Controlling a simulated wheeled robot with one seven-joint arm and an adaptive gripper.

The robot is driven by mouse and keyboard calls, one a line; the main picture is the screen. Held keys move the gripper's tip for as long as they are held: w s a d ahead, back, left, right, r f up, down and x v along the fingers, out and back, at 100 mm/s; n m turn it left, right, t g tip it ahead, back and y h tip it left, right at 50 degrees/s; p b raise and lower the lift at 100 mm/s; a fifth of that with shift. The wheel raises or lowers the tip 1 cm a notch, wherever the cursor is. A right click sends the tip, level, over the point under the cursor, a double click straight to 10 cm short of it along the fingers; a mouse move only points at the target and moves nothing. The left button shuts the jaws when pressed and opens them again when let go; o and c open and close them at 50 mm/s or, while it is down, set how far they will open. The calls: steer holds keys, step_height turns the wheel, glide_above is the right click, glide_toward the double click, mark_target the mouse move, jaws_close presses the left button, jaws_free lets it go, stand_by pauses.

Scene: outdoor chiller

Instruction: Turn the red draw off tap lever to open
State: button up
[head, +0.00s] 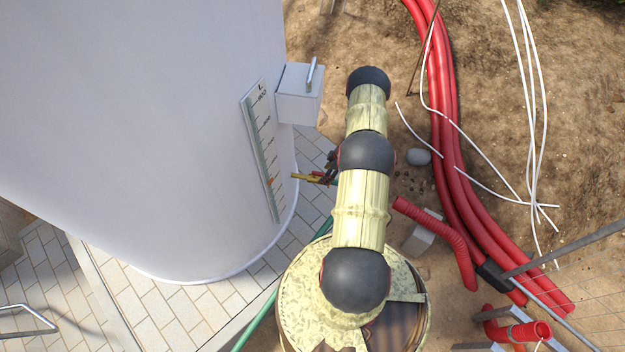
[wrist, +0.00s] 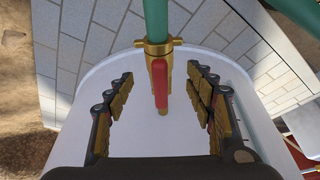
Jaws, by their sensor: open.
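The red lever (wrist: 159,85) sits on a brass tap (wrist: 158,48) in the wrist view. It points down the picture, roughly in line with the green hose (wrist: 156,18) at the tap's other end. My gripper (wrist: 160,74) is open, one padded finger on each side of the lever. I see gaps between the lever and both fingers. In the head view the brass tap (head: 303,177) shows small beside the white tank (head: 150,120). My gripper (head: 328,172) is there too, mostly hidden by my arm, and the lever is hard to make out.
The tank carries a level gauge (head: 262,150) and a grey box (head: 299,94) above the tap. Pale paving (head: 240,290) lies around the tank's foot. Red pipes (head: 445,130) and loose white cables (head: 530,110) lie on bare soil at the right.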

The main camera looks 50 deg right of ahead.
steer(key=p+v, duration=0.4)
steer(key=v, duration=0.3)
stand_by(0.4)
steer(key=v, duration=1.2)
